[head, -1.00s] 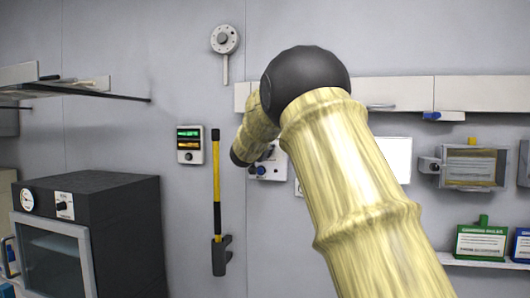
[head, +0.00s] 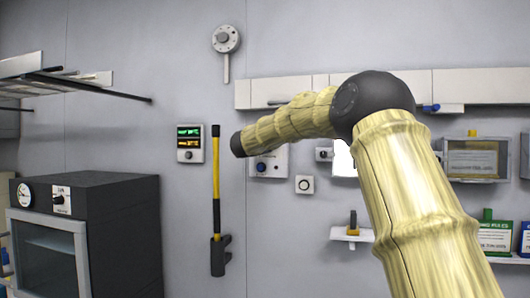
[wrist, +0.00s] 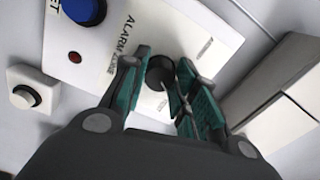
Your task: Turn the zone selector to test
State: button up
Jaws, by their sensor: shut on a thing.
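The zone selector is a small black round knob (wrist: 160,72) on a white panel (wrist: 185,25) printed with the word ALARM, in the wrist view. My gripper (wrist: 162,80) has its green-padded fingers on both sides of the knob and is shut on it. A small mark near the panel's right end is too small to read, so I cannot tell the knob's setting. In the head view the panel (head: 282,160) shows below my forearm, which hides its upper left part. My fingers and the knob cannot be made out there.
The panel also bears a blue button (wrist: 84,8) and a red lamp (wrist: 75,57). A yellow-and-black bar (head: 216,190) and a display box (head: 190,143) are on the wall to the left.

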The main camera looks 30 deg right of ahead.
jog(key=shift+f+m+b, duration=0.2)
jog(key=shift+m+b, duration=0.7)
jog(key=shift+m, duration=0.4)
jog(key=o, duration=1)
jog(key=shift+r, duration=0.1)
jog(key=shift+a, duration=0.1)
jog(key=v, duration=1.1)
jog(key=shift+s+a, duration=0.3)
jog(key=shift+w, duration=0.1)
